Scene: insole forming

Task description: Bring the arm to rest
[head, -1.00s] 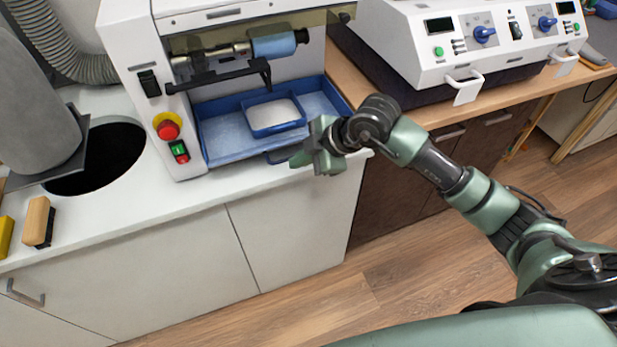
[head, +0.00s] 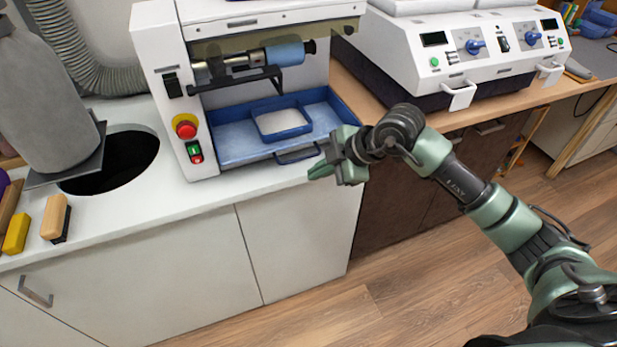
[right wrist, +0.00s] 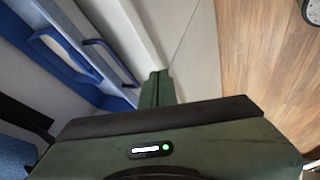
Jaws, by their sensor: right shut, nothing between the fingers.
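My right gripper (head: 322,171) is shut and empty. In the head view it hangs in front of the white counter's edge, just right of and below the blue tray's handle. In the right wrist view its closed fingers (right wrist: 157,88) point towards the white cabinet front, with the tray handle (right wrist: 108,62) up and to the left. My right arm (head: 462,182) reaches in from the lower right over the floor. My left gripper is not in view.
A white machine (head: 165,85) with a blue roller holds a blue tray (head: 228,146) with a smaller blue-rimmed tray inside. A round hole (head: 120,165), a yellow block (head: 17,233) and a brush (head: 54,216) are on the counter at left. A white control unit (head: 455,85) stands at right. The floor is clear.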

